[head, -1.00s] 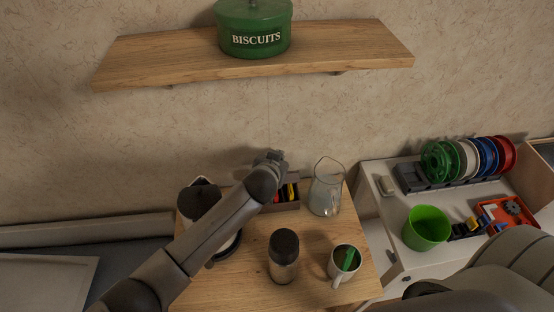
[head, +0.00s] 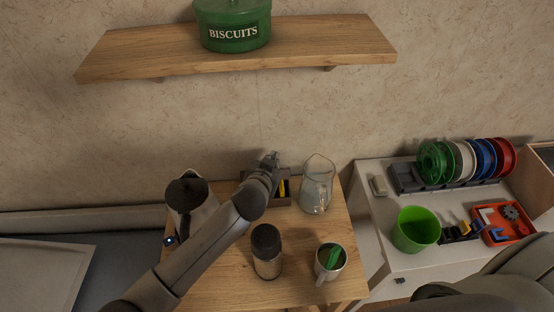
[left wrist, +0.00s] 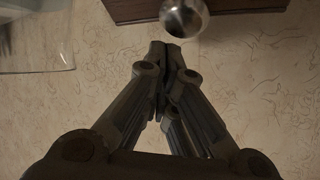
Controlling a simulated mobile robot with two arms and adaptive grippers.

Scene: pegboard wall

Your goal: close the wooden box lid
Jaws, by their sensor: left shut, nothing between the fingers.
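The wooden box (head: 283,203) is a small dark box near the back of the wooden table, left of the glass jug. Its visible part is open from above, with something yellow inside; my arm hides its left side. My left gripper (head: 269,158) is at the box's back, by the wall, shut and empty. In the left wrist view the shut fingertips (left wrist: 172,50) point at a round metal knob (left wrist: 184,17) in front of a dark wooden piece (left wrist: 135,10), probably the lid. I cannot tell whether they touch the knob. My right gripper is out of view.
The glass jug (head: 317,186) stands close right of the box. A kettle (head: 187,190) is at left, a dark-capped jar (head: 266,252) and a mug (head: 330,262) in front. A shelf (head: 320,50) with a green biscuit tin (head: 233,24) hangs above.

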